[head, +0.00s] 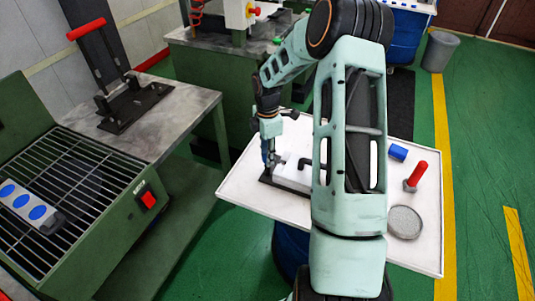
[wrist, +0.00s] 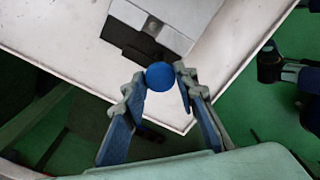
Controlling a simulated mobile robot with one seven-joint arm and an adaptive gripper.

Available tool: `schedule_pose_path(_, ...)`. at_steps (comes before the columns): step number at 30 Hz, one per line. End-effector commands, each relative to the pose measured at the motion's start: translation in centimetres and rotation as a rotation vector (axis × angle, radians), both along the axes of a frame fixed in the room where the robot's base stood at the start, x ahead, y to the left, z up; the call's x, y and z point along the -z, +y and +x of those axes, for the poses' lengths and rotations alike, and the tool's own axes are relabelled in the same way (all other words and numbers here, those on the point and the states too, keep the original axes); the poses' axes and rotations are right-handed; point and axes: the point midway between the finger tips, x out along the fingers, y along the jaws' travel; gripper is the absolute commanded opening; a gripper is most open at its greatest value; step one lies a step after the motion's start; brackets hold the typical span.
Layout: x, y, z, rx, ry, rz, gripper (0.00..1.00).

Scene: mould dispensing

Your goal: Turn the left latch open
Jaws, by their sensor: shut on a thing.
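The white mould block (head: 292,175) sits on a dark base plate (head: 283,190) on the white tray table, partly behind my arm. Black latch-like parts stand at its top, one (head: 305,163) beside my arm. In the head view my gripper (head: 268,160) points down at the block's left end. In the wrist view my gripper (wrist: 162,78) is shut on a round blue knob (wrist: 160,76), a fingertip on each side. The grey-white block (wrist: 170,18) and dark plate (wrist: 128,40) lie just beyond it. How the knob joins the left latch is hidden.
On the white tray table (head: 240,182), a blue cylinder (head: 398,152), a red-handled tool (head: 417,175) and a round grey dish (head: 405,222) stand to the right. A green grill oven (head: 75,200) and a press (head: 125,105) are at left.

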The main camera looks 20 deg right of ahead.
Motion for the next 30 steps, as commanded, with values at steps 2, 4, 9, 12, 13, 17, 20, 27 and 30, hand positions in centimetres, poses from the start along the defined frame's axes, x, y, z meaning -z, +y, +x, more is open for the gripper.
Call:
schedule_pose_path(2, -0.1, 0.0, 0.1, -0.002, -0.003, -0.001, 0.02)
schedule_pose_path(4, -0.1, 0.0, 0.1, -0.002, -0.003, -0.001, 0.02)
schedule_pose_path(9, -0.1, 0.0, 0.1, -0.001, -0.002, -0.001, 0.41)
schedule_pose_path(12, -0.1, 0.0, 0.1, 0.0, -0.002, 0.0, 0.44)
schedule_pose_path(13, 0.0, 0.0, 0.1, 0.0, -0.001, 0.0, 0.44)
schedule_pose_path(17, 0.0, 0.0, 0.0, 0.0, -0.001, 0.0, 0.44)
schedule_pose_path(20, -0.3, 0.0, 0.1, 0.001, -0.002, 0.0, 0.44)
schedule_pose_path(27, -4.1, -0.1, 0.2, 0.001, -0.006, -0.003, 0.44)
schedule_pose_path(30, -6.4, -0.1, 0.2, 0.001, -0.007, -0.002, 0.44)
